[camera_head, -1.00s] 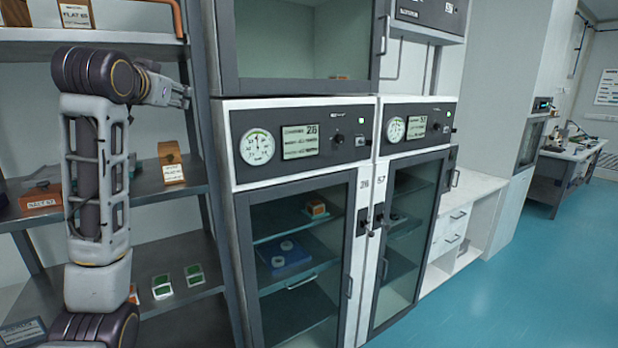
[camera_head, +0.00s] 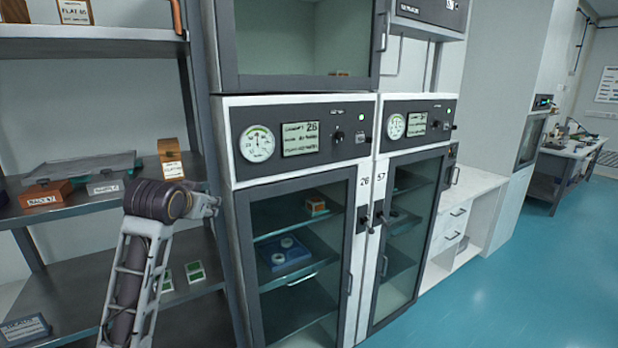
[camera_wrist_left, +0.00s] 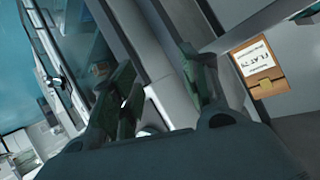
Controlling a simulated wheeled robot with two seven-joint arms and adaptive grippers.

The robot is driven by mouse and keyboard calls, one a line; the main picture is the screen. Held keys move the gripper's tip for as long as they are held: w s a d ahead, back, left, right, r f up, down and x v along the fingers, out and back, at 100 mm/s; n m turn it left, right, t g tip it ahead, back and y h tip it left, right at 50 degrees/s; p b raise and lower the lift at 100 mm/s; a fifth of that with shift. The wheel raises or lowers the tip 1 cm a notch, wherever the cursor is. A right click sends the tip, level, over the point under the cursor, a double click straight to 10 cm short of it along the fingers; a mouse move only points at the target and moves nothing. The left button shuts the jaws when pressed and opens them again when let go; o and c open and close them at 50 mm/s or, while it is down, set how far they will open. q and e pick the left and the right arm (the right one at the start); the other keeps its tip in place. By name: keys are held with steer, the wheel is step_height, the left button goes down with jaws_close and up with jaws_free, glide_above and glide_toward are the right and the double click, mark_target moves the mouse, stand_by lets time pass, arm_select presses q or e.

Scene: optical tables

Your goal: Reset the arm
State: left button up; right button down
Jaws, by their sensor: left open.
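My left arm (camera_head: 137,285) rises from the bottom left in the head view, in front of the shelving. Its dark rounded joint (camera_head: 155,200) is level with the middle shelf, beside the left cabinet. My right gripper is in neither view.
An open rack's middle shelf (camera_head: 50,212) holds labelled blocks and a flat plate. Cabinets with closed glass doors (camera_head: 300,262) stand right of the arm. A white bench (camera_head: 470,195) stands further right. The blue floor (camera_head: 500,285) is clear.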

arm_select(q)
steer(key=s+d+f+g, duration=0.1)
steer(key=s+f, duration=0.2)
steer(key=f, duration=0.5)
steer(key=s+d+f+g, duration=0.1)
steer(key=s+f, duration=0.2)
steer(key=f, duration=0.4)
steer(key=s+d+f+g+h, duration=0.1)
steer(key=s+d+f+g, duration=0.15)
steer(key=s+f, duration=1.05)
steer(key=s+d+f+g, duration=0.1)
steer(key=s+f+g, duration=0.3)
steer(key=s+f, duration=1)
steer(key=s+f+g, duration=0.1)
steer(key=s+f, duration=0.1)
steer(key=f, duration=1.3)
steer(key=s+f+g, duration=0.1)
steer(key=s+f, duration=0.2)
steer(key=f, duration=1.3)
steer(key=s+a+f, duration=0.2)
steer(key=s+f, duration=0.7)
steer(key=s, duration=0.2)
steer(key=s+a+f, duration=0.2)
steer(key=s+f, duration=0.8)
steer(key=shift+s+a+f+g, duration=0.15)
steer(key=shift+s+a+g, duration=0.05)
steer(key=shift+s+g, duration=0.2)
